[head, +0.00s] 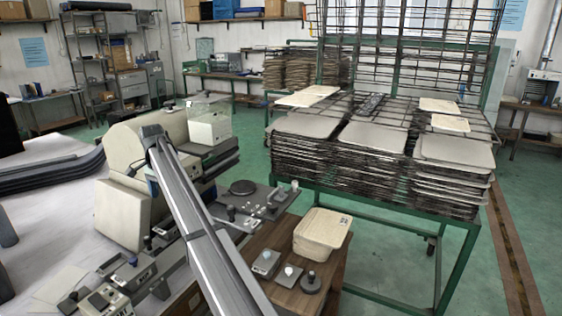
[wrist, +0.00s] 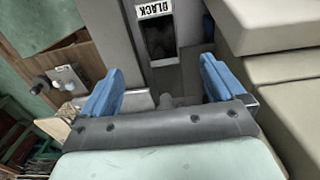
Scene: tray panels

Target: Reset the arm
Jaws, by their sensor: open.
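My gripper (wrist: 162,88) shows in the wrist view with its two blue fingers spread wide apart. Nothing is held between them. Beyond the fingers is a grey panel (wrist: 110,35) with a dark upright slot (wrist: 162,45) and a white label (wrist: 155,10) that reads BLACK upside down. I cannot tell the exact gap between the fingertips and the panel. In the head view I cannot make out my gripper. A long grey metal beam (head: 205,230) runs there from a beige machine (head: 122,190) down to the bottom edge; I cannot tell whether it is part of my arm.
Beige blocks (wrist: 275,40) stand close to the right finger. A metal plate with a knob (wrist: 66,80) is at the left. In the head view, a cream tub (head: 322,232) sits on a wooden bench, beside a green rack (head: 440,215) stacked with grey panels (head: 375,135).

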